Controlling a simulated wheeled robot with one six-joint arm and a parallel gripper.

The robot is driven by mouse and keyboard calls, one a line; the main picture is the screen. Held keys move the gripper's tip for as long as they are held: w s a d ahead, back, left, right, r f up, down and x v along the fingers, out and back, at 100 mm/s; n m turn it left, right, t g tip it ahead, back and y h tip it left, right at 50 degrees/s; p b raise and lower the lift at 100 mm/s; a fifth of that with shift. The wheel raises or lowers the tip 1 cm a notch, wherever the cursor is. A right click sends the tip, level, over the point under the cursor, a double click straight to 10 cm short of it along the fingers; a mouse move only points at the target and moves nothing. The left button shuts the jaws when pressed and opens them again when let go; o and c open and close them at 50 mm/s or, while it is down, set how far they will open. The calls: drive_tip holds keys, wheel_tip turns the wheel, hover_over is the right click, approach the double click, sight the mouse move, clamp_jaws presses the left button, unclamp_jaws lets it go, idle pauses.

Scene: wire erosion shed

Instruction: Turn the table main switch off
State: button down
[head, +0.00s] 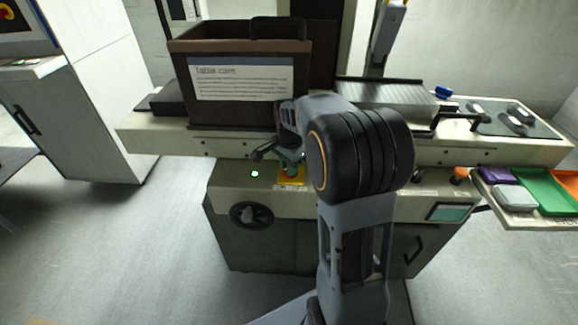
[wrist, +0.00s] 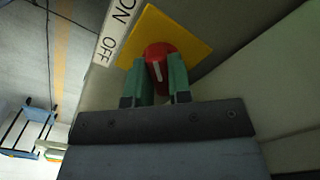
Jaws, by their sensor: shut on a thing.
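The table main switch is a red knob (wrist: 158,60) with a white mark, on a yellow plate (wrist: 200,42) on the front of the machine table. The plate also shows in the head view (head: 291,181), mostly hidden by my gripper and arm. A white strip (wrist: 116,30) beside the plate reads ON and OFF. The white mark runs nearly upright in the wrist view; I cannot tell which word it points to. My gripper (wrist: 160,72) has its green fingers on both sides of the knob, shut on it. It also shows at the switch in the head view (head: 289,160).
A small green lamp (head: 255,174) glows left of the switch, above a black handwheel (head: 250,214). A brown box with a notice (head: 241,82) stands on the table above. Coloured trays (head: 545,190) are at the right. Open floor lies at the left.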

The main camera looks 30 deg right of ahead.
drive_tip(key=n+p, duration=0.2)
drive_tip(key=n, duration=0.1)
drive_tip(key=shift+r, duration=0.15)
drive_tip(key=n+p, duration=0.2)
drive_tip(key=n, duration=0.3)
drive_tip(key=shift+s+d+n, duration=0.1)
drive_tip(key=shift+n, duration=0.2)
drive_tip(key=n+p, duration=0.1)
drive_tip(key=n, duration=0.3)
drive_tip(key=shift+d+n, duration=0.1)
drive_tip(key=shift+n, duration=0.2)
drive_tip(key=shift+d+n+p, duration=0.15)
drive_tip(key=shift+n+p, duration=0.6)
drive_tip(key=shift+n, duration=1.75)
drive_tip(key=c, duration=1)
unclamp_jaws()
drive_tip(key=shift+c, duration=0.2)
wheel_tip(320, 180, up, 14)
drive_tip(key=p, duration=0.1)
drive_tip(key=shift+f+p, duration=0.2)
drive_tip(key=shift+p, duration=0.2)
